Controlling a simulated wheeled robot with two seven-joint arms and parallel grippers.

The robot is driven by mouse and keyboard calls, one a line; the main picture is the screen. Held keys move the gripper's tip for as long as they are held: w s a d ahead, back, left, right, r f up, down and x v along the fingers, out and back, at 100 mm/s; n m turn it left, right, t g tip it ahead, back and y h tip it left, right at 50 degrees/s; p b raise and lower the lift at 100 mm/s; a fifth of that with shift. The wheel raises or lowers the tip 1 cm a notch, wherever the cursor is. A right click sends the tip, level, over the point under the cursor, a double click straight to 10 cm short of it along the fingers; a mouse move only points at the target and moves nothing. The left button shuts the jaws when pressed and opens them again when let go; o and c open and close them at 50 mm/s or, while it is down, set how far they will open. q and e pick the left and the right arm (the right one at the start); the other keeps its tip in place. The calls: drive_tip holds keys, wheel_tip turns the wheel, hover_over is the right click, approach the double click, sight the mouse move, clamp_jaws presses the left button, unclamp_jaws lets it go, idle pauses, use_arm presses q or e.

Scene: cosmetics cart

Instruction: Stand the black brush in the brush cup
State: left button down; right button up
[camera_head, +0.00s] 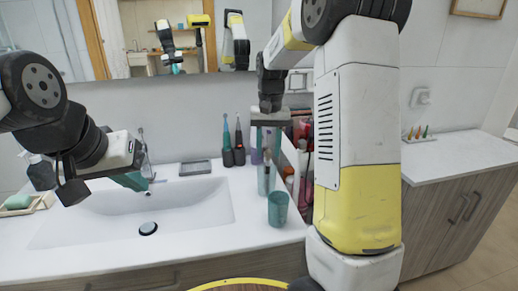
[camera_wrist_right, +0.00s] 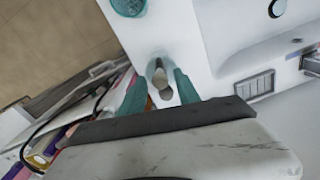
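My right gripper (camera_head: 266,188) points down over the right side of the counter, its teal fingers apart. In the right wrist view, a slim pale-and-dark piece (camera_wrist_right: 160,78), possibly the brush, shows between the fingers (camera_wrist_right: 160,76), seen nearly end-on. Gaps show beside it; contact is not visible. I cannot make out the black brush for sure in the head view.
The sink basin (camera_head: 150,214) fills the left counter. A crowded organizer (camera_head: 304,165) is partly behind my right arm. A soap tray (camera_head: 22,204) lies far left.

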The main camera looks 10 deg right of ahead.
wheel_tip(320, 180, up, 10)
drive_tip(key=s+r+t+y, duration=0.1)
drive_tip(key=s+r+t, duration=0.15)
drive_tip(key=s, duration=0.35)
drive_tip(key=s+a+f+n+t, duration=0.1)
drive_tip(key=s+f+t, duration=0.1)
drive_tip(key=s, duration=0.7)
drive_tip(key=s+a+f+n+t+y, duration=0.1)
drive_tip(key=s, duration=0.8)
drive_tip(key=shift+s+f+t, duration=0.15)
drive_tip(key=shift+f+t, duration=0.2)
drive_tip(key=shift+a, duration=0.1)
